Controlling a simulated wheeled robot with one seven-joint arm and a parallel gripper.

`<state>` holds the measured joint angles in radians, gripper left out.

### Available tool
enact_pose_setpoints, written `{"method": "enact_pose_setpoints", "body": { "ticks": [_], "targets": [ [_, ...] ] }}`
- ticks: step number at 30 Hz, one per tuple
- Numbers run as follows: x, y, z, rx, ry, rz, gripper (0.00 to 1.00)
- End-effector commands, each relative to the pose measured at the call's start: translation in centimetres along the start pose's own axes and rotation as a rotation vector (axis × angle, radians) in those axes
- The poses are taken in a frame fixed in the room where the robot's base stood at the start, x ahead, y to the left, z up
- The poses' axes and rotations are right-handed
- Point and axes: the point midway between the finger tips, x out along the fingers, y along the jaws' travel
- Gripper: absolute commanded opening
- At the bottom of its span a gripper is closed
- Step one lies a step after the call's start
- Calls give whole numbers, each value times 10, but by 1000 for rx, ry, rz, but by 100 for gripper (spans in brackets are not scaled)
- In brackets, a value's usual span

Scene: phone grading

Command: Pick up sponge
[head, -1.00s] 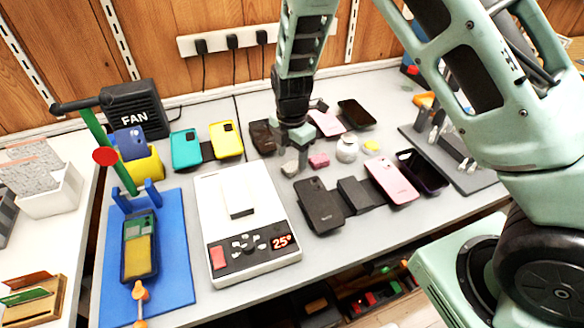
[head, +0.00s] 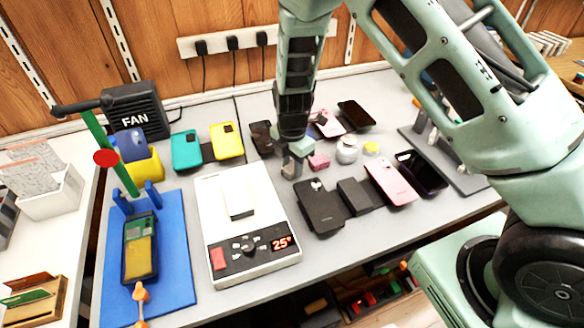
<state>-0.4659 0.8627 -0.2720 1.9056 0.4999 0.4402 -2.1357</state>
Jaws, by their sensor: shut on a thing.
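My gripper (head: 292,172) points down at the grey table, just right of the white heating plate. It is shut on a small grey-green piece (head: 289,171), which seems to be the sponge. The piece is mostly hidden by the fingers, and I cannot tell whether it still touches the table. A small pink block (head: 319,161) lies just right of the fingers, apart from them.
The white heating plate (head: 212,203) reading 25° is to the left. A black phone (head: 320,206) and a pink phone (head: 391,181) lie in front and to the right. A white jar (head: 347,150) stands behind right. The blue mat (head: 181,258) is far left.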

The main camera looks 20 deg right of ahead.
Motion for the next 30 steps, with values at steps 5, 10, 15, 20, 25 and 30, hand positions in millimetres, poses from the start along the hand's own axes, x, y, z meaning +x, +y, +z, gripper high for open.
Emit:
{"method": "enact_pose_setpoints", "body": {
  "ticks": [5, 10, 15, 20, 25, 30],
  "targets": [
    [-15, 1, 0, -2, 1, 4, 7],
    [-48, 2, 0, -1, 1, 6, 7],
    [-79, 1, 0, -1, 0, 4, 7],
    [-96, 1, 0, -1, 0, 2, 7],
    [-100, 0, 0, -1, 0, 0, 7],
    [-100, 0, 0, -1, 0, 0, 28]
  ]
}}
